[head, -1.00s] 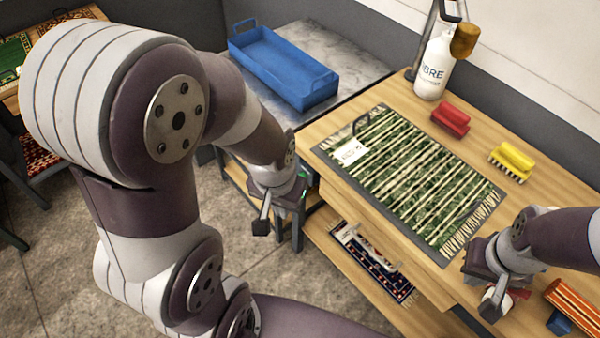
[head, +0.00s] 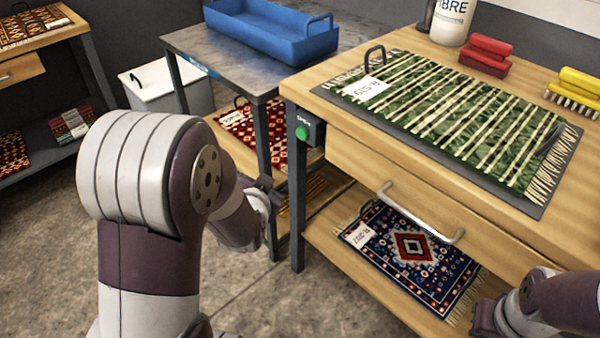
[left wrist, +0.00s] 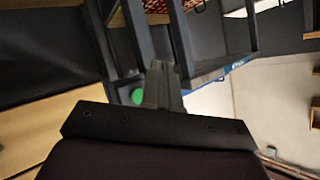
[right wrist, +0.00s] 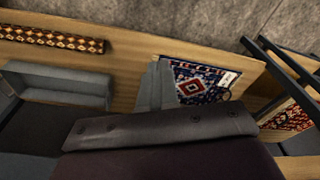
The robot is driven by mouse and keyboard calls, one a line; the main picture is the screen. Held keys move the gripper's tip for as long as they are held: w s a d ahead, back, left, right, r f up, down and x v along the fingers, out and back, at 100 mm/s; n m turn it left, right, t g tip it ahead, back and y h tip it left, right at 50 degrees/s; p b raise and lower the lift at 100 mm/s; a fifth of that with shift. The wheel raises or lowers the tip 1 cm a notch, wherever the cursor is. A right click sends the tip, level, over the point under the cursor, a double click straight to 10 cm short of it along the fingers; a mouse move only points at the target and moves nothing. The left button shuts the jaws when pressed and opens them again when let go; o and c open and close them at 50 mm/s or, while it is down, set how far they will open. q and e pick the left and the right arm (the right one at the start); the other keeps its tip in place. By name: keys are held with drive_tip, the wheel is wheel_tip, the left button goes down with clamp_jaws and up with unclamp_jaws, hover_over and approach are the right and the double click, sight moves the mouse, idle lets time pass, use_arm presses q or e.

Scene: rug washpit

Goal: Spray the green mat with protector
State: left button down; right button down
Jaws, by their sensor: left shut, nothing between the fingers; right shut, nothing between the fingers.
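The green mat (head: 455,112), striped in cream with a white tag at its left end, lies flat on a dark grey board (head: 548,200) on the wooden bench. A white bottle (head: 452,22) with partly cut-off lettering stands behind it; whether it holds protector I cannot tell. My left gripper (head: 268,192) is shut and empty, left of the bench and below its top; its fingers also show in the left wrist view (left wrist: 162,88). My right gripper (head: 482,318) is shut and empty at the bench's front, low and right; its fingers show in the right wrist view (right wrist: 152,88).
A red brush (head: 486,55) and a yellow brush (head: 575,88) lie behind the mat. A blue tray (head: 272,32) sits on the grey side table. A drawer handle (head: 420,212) juts from the bench front. A patterned rug (head: 412,250) lies on the lower shelf.

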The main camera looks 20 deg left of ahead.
sight(302, 133)
use_arm(q)
drive_tip(key=r+t, duration=0.1)
drive_tip(key=w+a+r+m+t+y, duration=0.1)
drive_tip(key=r+t+y, duration=0.1)
drive_tip(key=shift+w+a+r+m, duration=0.15)
drive_tip(key=shift+a+r+m, duration=0.15)
drive_tip(key=shift+a+r, duration=0.1)
drive_tip(key=w+d, duration=0.3)
drive_tip(key=w, duration=0.5)
drive_tip(key=shift+d, duration=0.2)
drive_tip(key=shift+w, duration=0.2)
idle(1.6)
drive_tip(key=shift+w+d+p, duration=0.15)
drive_tip(key=shift+w+p, duration=0.15)
drive_tip(key=shift+w+d, duration=0.2)
drive_tip(key=shift+w, duration=0.3)
idle(1.5)
drive_tip(key=shift+s, duration=0.15)
idle(0.7)
drive_tip(key=shift+s+a, duration=0.35)
drive_tip(key=shift+s, duration=0.4)
